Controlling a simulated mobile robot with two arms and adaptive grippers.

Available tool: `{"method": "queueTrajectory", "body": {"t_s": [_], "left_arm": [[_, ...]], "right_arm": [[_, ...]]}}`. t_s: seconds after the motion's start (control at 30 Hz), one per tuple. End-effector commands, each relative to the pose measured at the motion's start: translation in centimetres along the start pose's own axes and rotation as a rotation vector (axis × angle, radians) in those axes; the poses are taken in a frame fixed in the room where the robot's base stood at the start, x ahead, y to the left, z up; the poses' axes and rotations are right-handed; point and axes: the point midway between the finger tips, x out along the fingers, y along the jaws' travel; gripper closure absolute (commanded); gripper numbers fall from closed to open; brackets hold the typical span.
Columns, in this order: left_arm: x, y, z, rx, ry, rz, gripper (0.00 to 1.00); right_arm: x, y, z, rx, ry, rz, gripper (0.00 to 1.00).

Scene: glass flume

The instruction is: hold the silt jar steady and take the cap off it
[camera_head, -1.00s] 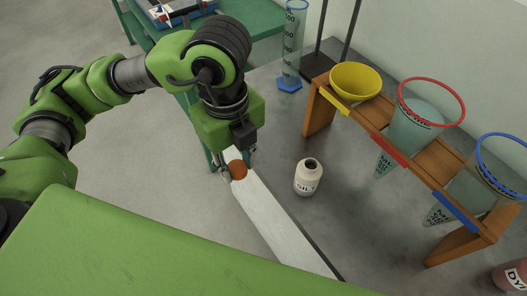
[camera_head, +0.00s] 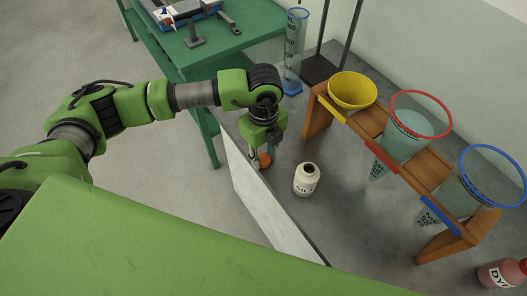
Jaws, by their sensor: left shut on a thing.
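The silt jar (camera_head: 306,181) is a small cream jar with a dark label. It stands upright on the grey surface, its dark mouth open and uncovered, and no gripper touches it. My left gripper (camera_head: 261,157) points down, left of and a little behind the jar in the picture. It is shut on an orange-brown cap (camera_head: 265,160), partly hidden by the fingers. I cannot tell whether the cap touches the surface. My right gripper is not in view.
A wooden rack (camera_head: 411,174) at right holds a yellow funnel (camera_head: 352,90) and red- and blue-rimmed cones. A measuring cylinder (camera_head: 294,50) stands behind. A red dye bottle (camera_head: 501,273) is at lower right. A green table (camera_head: 240,35) stands at back left.

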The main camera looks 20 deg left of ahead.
Motion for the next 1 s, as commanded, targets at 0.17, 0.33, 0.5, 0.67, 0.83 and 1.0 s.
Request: {"method": "queueTrajectory", "body": {"t_s": [0.17, 0.33, 0.5, 0.67, 0.83, 1.0], "left_arm": [[0.2, 0.0, 0.0, 0.001, 0.000, 0.000, 0.98], [0.6, 0.0, 0.0, 0.000, 0.000, 0.000, 0.98], [0.5, 0.0, 0.0, 0.000, 0.000, 0.000, 0.55], [0.5, 0.0, 0.0, 0.000, 0.000, 0.000, 0.55], [0.2, 0.0, 0.0, 0.000, 0.000, 0.000, 0.55], [-1.6, -0.1, 0.0, 0.001, -0.001, -0.005, 0.55]], "right_arm": [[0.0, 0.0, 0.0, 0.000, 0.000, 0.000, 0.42], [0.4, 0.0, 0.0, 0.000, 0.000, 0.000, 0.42], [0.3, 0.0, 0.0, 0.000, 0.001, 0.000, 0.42], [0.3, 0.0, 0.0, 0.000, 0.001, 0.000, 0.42], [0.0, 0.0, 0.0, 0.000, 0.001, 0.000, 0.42], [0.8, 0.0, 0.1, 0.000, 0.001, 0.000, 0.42]]}}
